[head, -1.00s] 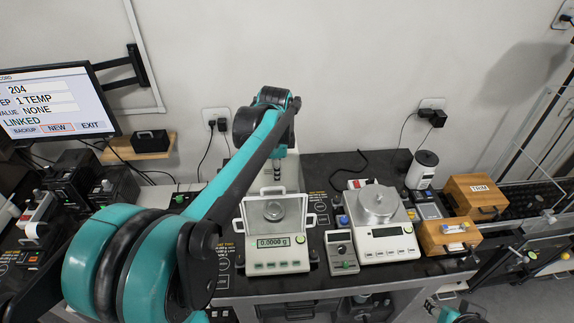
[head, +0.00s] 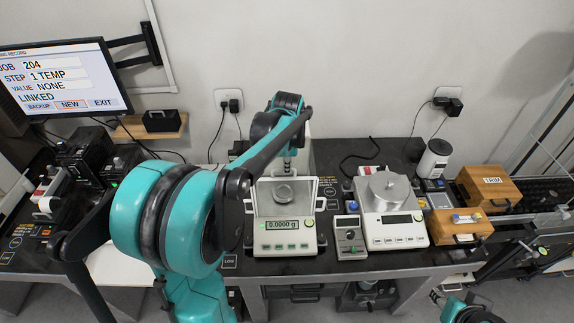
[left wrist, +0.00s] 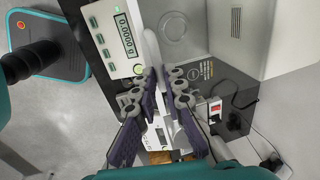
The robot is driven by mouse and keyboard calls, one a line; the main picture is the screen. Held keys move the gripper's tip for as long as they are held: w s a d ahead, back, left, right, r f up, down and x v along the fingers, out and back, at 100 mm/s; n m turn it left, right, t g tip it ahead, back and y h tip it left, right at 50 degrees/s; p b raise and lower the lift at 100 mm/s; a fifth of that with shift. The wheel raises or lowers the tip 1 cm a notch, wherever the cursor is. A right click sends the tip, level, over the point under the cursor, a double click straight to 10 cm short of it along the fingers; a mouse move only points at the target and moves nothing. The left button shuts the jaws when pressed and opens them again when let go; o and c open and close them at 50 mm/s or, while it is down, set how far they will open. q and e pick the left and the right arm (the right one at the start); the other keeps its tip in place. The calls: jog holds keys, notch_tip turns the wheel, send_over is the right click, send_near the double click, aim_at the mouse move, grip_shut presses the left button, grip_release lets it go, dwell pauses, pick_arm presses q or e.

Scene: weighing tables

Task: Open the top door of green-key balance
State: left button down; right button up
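The green-key balance (head: 284,239) stands on the dark table in the middle of the head view, its display reading 0.0000 g. Its round pan (head: 284,193) sits inside a pale-framed clear shield (head: 318,186); I cannot tell how far its top door is open. My left gripper (head: 287,168) is above the rear of this balance. In the left wrist view the gripper (left wrist: 161,76) is open, its fingertips close to a white bar (left wrist: 150,47) beside the balance's display; contact is unclear. My right gripper (head: 437,297) is low at the right, small and away from the balance.
A small grey device (head: 350,237) and a second balance (head: 393,228) with a metal pan stand close on the right. Wooden boxes (head: 457,226) lie farther right. A monitor (head: 62,80) is at the left. The wall (head: 330,60) is behind the table.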

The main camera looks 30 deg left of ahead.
pick_arm(q)
jog(key=w+a, duration=0.3)
jog(key=w, duration=0.2)
jog(key=w+a+p, duration=0.1)
jog(key=w+a, duration=0.2)
jog(key=w, duration=0.1)
jog(key=w+a+p, duration=0.1)
jog(key=w+a, duration=0.2)
jog(key=w, duration=0.2)
jog(key=shift+w, duration=0.3)
jog(key=c, duration=1.6)
grip_release()
notch_tip(320, 180, up, 12)
jog(key=s+d, duration=0.1)
jog(key=s, duration=0.1)
jog(key=shift+d, duration=0.15)
jog(key=shift+f, duration=0.1)
